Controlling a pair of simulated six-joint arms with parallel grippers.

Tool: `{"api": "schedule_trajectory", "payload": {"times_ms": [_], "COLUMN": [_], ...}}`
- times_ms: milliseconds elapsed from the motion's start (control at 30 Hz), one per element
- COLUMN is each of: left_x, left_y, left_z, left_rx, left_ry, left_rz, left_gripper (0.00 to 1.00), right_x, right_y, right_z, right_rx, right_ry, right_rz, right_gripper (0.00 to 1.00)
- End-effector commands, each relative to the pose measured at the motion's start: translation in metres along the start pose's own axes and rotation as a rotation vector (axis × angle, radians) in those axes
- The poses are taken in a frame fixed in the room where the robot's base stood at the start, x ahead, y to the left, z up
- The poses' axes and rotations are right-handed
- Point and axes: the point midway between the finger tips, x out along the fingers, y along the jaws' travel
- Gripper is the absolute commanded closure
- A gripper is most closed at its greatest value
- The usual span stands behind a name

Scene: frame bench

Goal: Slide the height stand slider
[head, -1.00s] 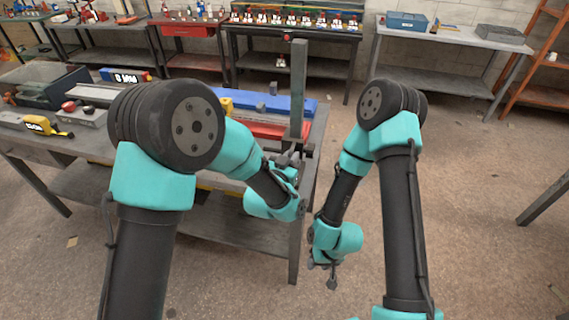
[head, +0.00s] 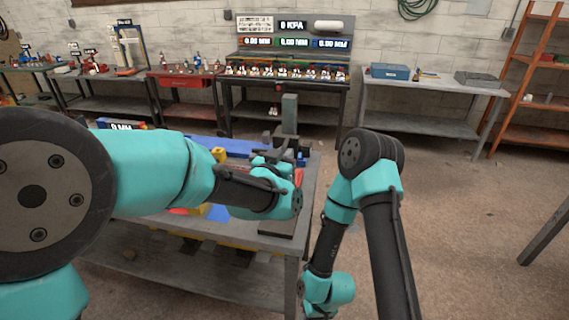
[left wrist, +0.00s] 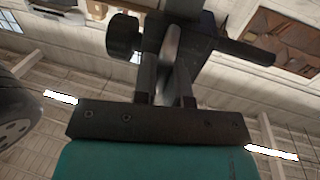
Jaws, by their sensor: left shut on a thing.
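The height stand's upright grey post (head: 290,112) rises at the right end of the near bench, in the head view. Its dark slider (head: 288,142) sits around the post, a short way below the top. My left gripper (head: 283,158) is at the slider, partly hidden by its own wrist. In the left wrist view the two fingers (left wrist: 167,75) are closed on a part of the dark slider block (left wrist: 196,38), which has a round knob (left wrist: 124,36) at one side. The right arm hangs at the right, its gripper below the frame.
The near bench (head: 240,240) also carries a blue bar (head: 240,146) and yellow and red items, partly behind my left arm. A back bench with gauge displays (head: 293,42) stands beyond. The floor right of the bench is open.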

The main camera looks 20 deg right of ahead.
Motion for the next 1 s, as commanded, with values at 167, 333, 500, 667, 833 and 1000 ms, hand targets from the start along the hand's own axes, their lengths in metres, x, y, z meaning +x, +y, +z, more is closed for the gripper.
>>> {"api": "schedule_trajectory", "payload": {"times_ms": [167, 333, 500, 667, 833, 1000], "left_x": [0.0, 0.0, 0.0, 0.0, -0.005, -0.023], "left_y": [0.0, 0.0, 0.0, 0.0, 0.0, 0.0], "left_z": [-0.001, -0.001, 0.0, 0.0, 0.0, 0.0], "left_rx": [0.0, 0.0, 0.0, 0.0, 0.0, 0.0], "left_ry": [0.003, 0.002, 0.001, 0.001, 0.0, 0.0], "left_rz": [0.0, 0.0, 0.0, 0.0, 0.0, 0.001], "left_gripper": [1.0, 0.76, 0.63, 0.63, 0.63, 0.63], "right_x": [0.0, 0.0, 0.0, 0.0, 0.0, 0.0], "right_y": [0.0, 0.0, 0.0, 0.0, 0.0, 0.0], "right_z": [0.0, 0.0, 0.0, 0.0, 0.0, 0.0], "right_rx": [0.0, 0.0, 0.0, 0.0, 0.0, 0.0], "right_ry": [0.0, 0.0, 0.0, 0.0, 0.0, 0.0], "right_rz": [0.0, 0.0, 0.0, 0.0, 0.0, 0.0], "right_gripper": [0.57, 0.57, 0.57, 0.57, 0.57, 0.57]}}
